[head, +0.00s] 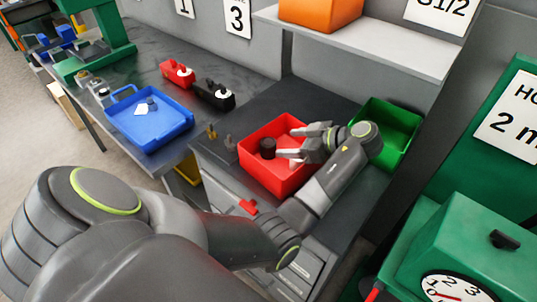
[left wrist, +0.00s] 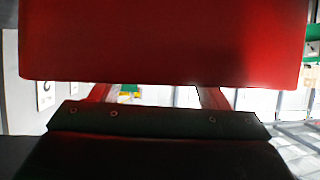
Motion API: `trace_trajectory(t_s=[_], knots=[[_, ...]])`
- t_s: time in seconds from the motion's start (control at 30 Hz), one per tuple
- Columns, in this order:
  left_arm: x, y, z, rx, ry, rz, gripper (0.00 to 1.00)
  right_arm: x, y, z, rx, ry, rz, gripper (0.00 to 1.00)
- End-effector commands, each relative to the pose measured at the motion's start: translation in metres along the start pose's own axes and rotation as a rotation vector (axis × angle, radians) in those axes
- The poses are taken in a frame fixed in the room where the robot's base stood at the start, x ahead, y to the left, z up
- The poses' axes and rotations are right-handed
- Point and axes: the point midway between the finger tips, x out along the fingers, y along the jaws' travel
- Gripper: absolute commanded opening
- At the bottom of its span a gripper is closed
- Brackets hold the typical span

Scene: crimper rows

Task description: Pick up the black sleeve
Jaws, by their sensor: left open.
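The black sleeve (head: 267,147) is a small dark cylinder inside the red bin (head: 250,131), toward its left side, and appears upright. My left gripper (head: 289,143) reaches into the bin from the right with its fingers pointing left. Its fingers are open and spread, and the sleeve stands just left of the fingertips, seemingly apart from them. In the left wrist view, a red surface (left wrist: 165,40) fills the upper part; I cannot make out the sleeve there. My right gripper is not in view.
A green bin (head: 394,128) stands right of the red bin, behind my wrist. A blue tray (head: 180,132) with small pieces sits on the left bench. Red (head: 177,73) and black (head: 213,95) tape dispensers stand behind it. A green machine (head: 470,245) stands at the lower right.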

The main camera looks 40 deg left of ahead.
Motion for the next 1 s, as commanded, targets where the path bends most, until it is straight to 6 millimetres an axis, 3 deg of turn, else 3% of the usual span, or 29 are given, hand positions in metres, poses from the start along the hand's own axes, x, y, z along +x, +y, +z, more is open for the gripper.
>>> trace_trajectory(t_s=[0.27,0.6,0.83,1.0], knots=[[0.014,0.000,0.000,0.001,0.001,0.000,0.69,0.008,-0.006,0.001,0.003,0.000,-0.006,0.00],[0.059,0.002,0.001,0.000,0.001,-0.001,0.69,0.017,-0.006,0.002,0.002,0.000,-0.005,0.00],[0.061,0.002,0.000,0.000,0.000,0.001,0.69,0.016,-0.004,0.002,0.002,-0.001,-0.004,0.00],[0.061,0.002,0.001,0.000,0.000,0.001,0.48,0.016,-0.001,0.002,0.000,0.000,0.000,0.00]])
